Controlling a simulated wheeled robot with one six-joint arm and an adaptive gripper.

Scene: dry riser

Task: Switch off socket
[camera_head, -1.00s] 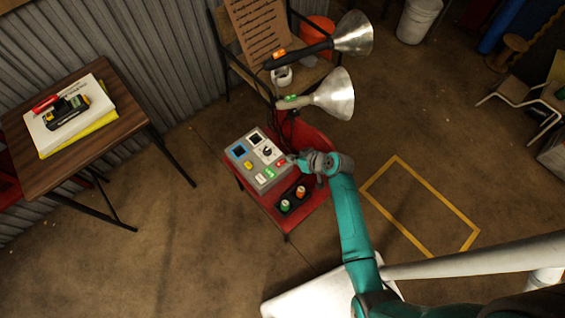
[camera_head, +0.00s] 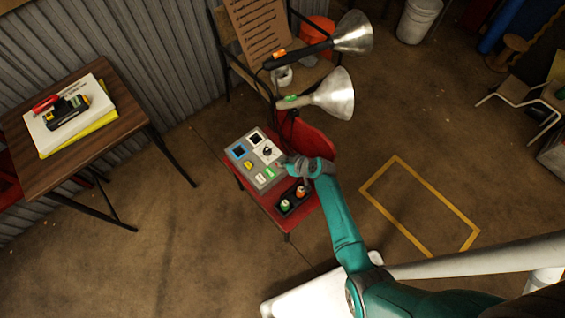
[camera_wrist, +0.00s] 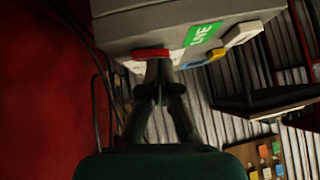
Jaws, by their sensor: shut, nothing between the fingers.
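A grey control box (camera_head: 247,177) sits on the red stand. Its top carries a blue-framed socket (camera_head: 239,151), another dark square socket (camera_head: 256,138), a white panel with a round dark knob (camera_head: 267,152), a yellow piece (camera_head: 248,165) and a green label (camera_head: 269,174). In the wrist view the green label (camera_wrist: 203,34) reads "LIVE", beside a red switch (camera_wrist: 150,53). My gripper (camera_wrist: 158,66) is shut and empty, its tips right at the red switch; I cannot tell whether they touch. In the head view my gripper (camera_head: 286,165) hides the red switch.
The red stand (camera_head: 267,203) also holds a dark tray with a green-topped piece (camera_head: 285,204) and an orange one (camera_head: 300,191). A wooden table (camera_head: 110,120) stands left.

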